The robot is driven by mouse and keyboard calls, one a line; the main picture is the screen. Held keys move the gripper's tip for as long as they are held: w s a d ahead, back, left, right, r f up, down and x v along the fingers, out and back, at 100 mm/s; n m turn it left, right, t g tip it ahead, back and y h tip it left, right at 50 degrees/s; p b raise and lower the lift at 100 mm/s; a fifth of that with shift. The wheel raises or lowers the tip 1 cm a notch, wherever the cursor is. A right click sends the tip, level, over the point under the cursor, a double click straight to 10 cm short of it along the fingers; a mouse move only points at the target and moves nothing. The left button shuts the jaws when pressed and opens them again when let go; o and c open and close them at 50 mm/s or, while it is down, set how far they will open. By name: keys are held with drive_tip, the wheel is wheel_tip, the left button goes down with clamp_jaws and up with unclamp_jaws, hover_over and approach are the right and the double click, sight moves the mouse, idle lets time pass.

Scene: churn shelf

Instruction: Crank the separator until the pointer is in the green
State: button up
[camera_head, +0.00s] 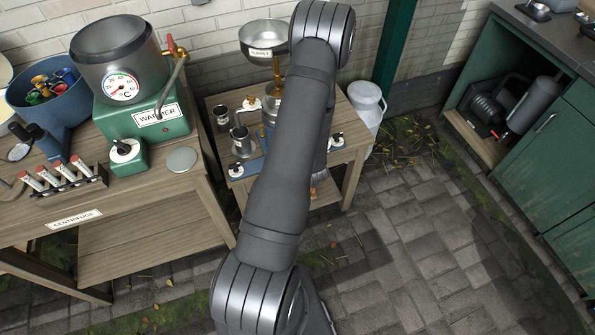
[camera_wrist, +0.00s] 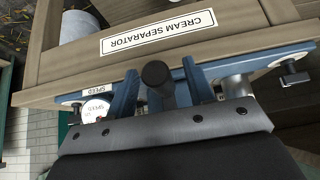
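The cream separator stands on a small wooden table, mostly hidden behind my arm in the head view. Its supply bowl (camera_head: 264,38) shows at the top and part of its blue base (camera_head: 258,166) below. In the wrist view, a white speed dial (camera_wrist: 95,110) sits at the left, partly covered by my gripper; its pointer and green zone cannot be made out. A dark cylindrical crank handle (camera_wrist: 157,75) stands between the two bluish fingers of my gripper (camera_wrist: 163,88). The fingers look apart, with gaps beside the handle. The head view hides my gripper.
Metal mugs (camera_head: 241,141) stand left of the separator. A bench at left holds a warmer (camera_head: 142,117), a blue bowl (camera_head: 47,98) and a rack of tubes (camera_head: 62,184). A milk can (camera_head: 367,101) stands right of the table. The paved floor at right is clear.

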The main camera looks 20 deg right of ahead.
drive_tip(key=shift+s+r, duration=0.1)
idle(0.3)
drive_tip(key=v, duration=0.7)
drive_tip(key=shift+s+r, duration=0.2)
drive_tip(key=shift+r, duration=0.1)
drive_tip(key=shift+f, duration=0.1)
idle(0.3)
drive_tip(key=shift+x, duration=3.95)
